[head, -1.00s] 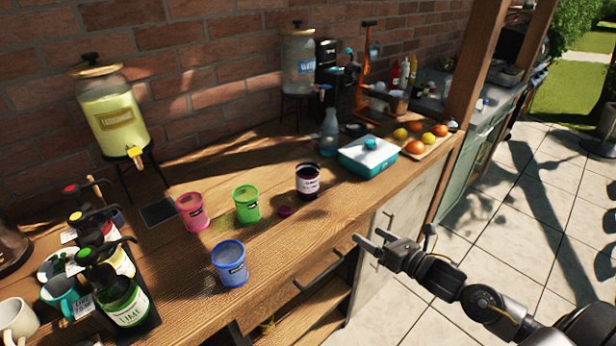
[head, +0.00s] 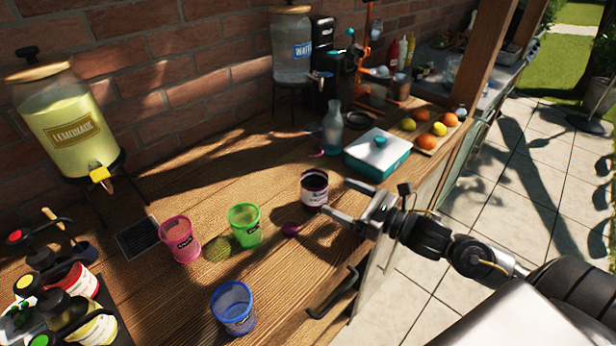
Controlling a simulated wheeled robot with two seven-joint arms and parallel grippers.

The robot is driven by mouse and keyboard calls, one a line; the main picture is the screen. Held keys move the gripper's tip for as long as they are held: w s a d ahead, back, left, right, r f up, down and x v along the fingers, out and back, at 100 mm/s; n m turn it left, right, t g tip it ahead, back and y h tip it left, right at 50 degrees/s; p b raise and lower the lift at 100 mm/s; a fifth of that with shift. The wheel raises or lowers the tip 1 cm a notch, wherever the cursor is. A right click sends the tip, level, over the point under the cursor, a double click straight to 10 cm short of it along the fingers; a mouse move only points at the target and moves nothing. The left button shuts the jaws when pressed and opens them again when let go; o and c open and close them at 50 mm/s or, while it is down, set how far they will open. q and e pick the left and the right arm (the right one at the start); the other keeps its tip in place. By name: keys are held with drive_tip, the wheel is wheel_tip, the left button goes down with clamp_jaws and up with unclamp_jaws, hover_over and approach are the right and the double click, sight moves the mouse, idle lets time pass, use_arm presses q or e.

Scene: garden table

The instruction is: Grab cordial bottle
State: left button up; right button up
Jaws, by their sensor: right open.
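A short dark jar-like bottle (head: 314,190) with a white label stands upright and open-topped on the wooden counter; its label is too small to read. A small purple lid (head: 290,229) lies beside it. My right gripper (head: 337,197) is open and empty. Its two fingers point at the dark bottle from the right, the tips close to its side; I cannot tell whether they touch it. Pump bottles with labels, one red (head: 70,283) and one yellowish (head: 92,326), stand at the lower left, partly cut off. My left gripper is not in view.
Pink (head: 180,240), green (head: 244,226) and blue (head: 233,308) cups stand left of the dark bottle. A teal box with a white lid (head: 377,153) and a clear glass bottle (head: 332,128) stand behind it. A lemonade dispenser (head: 70,125) is at the left.

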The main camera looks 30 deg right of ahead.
sight(308, 182)
drive_tip(key=shift+w+a+r+p, duration=0.15)
drive_tip(key=shift+w+a+p, duration=0.15)
drive_tip(key=shift+w, duration=0.1)
drive_tip(key=shift+w+a+r+p, duration=0.15)
drive_tip(key=shift+w+p, duration=0.1)
drive_tip(key=shift+w, duration=0.15)
drive_tip(key=x, duration=0.3)
drive_tip(key=shift+d+f+p, duration=0.15)
drive_tip(key=shift+f+p, duration=0.05)
drive_tip(key=shift+p, duration=0.15)
drive_tip(key=p+x, duration=0.1)
drive_tip(key=x, duration=0.1)
drive_tip(key=p+x, duration=0.1)
drive_tip(key=x, duration=0.1)
drive_tip(key=shift+w+a+r+p, duration=0.1)
drive_tip(key=shift+a+r+p, duration=0.05)
drive_tip(key=shift+a+p, duration=0.2)
drive_tip(key=shift+w+a, duration=0.25)
drive_tip(key=shift+w, duration=0.05)
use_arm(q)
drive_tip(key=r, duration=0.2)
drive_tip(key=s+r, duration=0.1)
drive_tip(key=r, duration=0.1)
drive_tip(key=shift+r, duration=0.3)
use_arm(e)
drive_tip(key=shift+d, duration=0.1)
drive_tip(key=c, duration=1.4)
